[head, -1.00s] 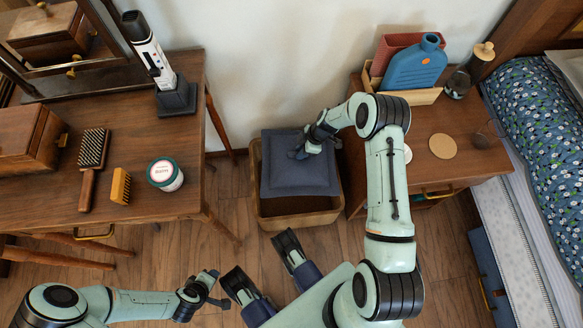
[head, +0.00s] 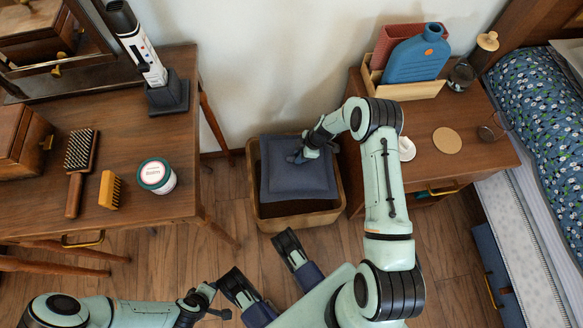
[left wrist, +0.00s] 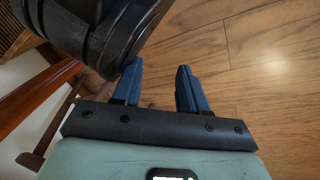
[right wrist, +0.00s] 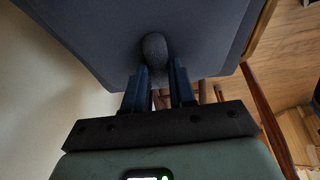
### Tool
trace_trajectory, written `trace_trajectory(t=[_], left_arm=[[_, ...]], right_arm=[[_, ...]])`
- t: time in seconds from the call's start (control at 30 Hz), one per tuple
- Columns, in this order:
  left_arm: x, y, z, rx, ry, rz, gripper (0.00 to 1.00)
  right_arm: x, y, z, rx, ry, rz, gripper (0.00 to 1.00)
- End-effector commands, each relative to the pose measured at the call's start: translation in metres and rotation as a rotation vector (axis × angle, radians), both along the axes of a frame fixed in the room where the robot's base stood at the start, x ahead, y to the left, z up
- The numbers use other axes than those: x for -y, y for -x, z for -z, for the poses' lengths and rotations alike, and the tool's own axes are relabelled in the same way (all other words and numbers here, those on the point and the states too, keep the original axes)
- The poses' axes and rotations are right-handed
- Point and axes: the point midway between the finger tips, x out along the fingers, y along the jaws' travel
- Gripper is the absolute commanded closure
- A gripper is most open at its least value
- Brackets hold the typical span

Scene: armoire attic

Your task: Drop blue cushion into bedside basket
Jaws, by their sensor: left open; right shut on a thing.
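The blue cushion (head: 300,178) is a dark blue square in the head view, within the outline of the wooden basket (head: 296,219) on the floor. Its exact height against the rim is hard to tell. In the right wrist view, the fingers (right wrist: 158,84) pinch a rounded dark tab on the cushion (right wrist: 205,35). My left gripper (head: 214,302) is open and empty at the lower left of the head view. Its parted blue fingers (left wrist: 155,85) show over the floor in the left wrist view.
The bedside table (head: 482,160) stands right of the basket, with a blue bottle (head: 414,62), a coaster (head: 447,140) and a glass jar (head: 461,77). The dresser (head: 140,124) on the left holds a brush (head: 80,168), a comb (head: 109,190) and a jar (head: 156,176). The bed is far right.

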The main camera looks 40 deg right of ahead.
Motion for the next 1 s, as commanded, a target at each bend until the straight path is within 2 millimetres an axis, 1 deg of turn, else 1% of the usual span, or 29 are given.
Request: trace_trajectory(t=[0.17,0.2,0.27,0.3,0.57,0.67,0.77,0.93,1.0], left_arm=[[0.000,0.000,0.000,-0.001,0.000,-0.001,0.57],[0.000,0.000,0.000,-0.001,0.000,-0.001,0.57],[0.000,0.000,0.000,-0.001,-0.001,-0.001,0.57],[0.000,0.000,0.000,-0.001,-0.001,-0.001,0.57],[0.000,0.000,-0.001,0.001,0.000,-0.001,0.57],[0.000,-0.003,-0.004,0.009,-0.001,-0.001,0.57],[0.001,-0.010,-0.011,0.034,-0.002,0.001,0.57],[0.004,-0.030,-0.031,0.102,-0.005,0.004,0.57],[0.006,-0.034,-0.038,0.119,-0.004,0.007,0.57]], right_arm=[[0.000,-0.001,-0.001,0.001,0.000,0.000,1.00],[0.000,-0.001,-0.001,0.001,0.000,0.000,0.69],[0.000,-0.001,-0.001,0.002,0.000,-0.001,0.49],[0.000,-0.001,-0.001,0.002,0.000,-0.001,0.45],[0.000,0.000,-0.001,0.000,0.000,0.000,0.45],[0.002,0.001,-0.007,0.001,0.001,0.000,0.45],[0.007,0.004,-0.020,0.002,0.000,0.001,0.45],[0.019,0.012,-0.056,0.004,0.003,0.002,0.45],[0.024,0.015,-0.072,0.004,0.002,0.002,0.45]])
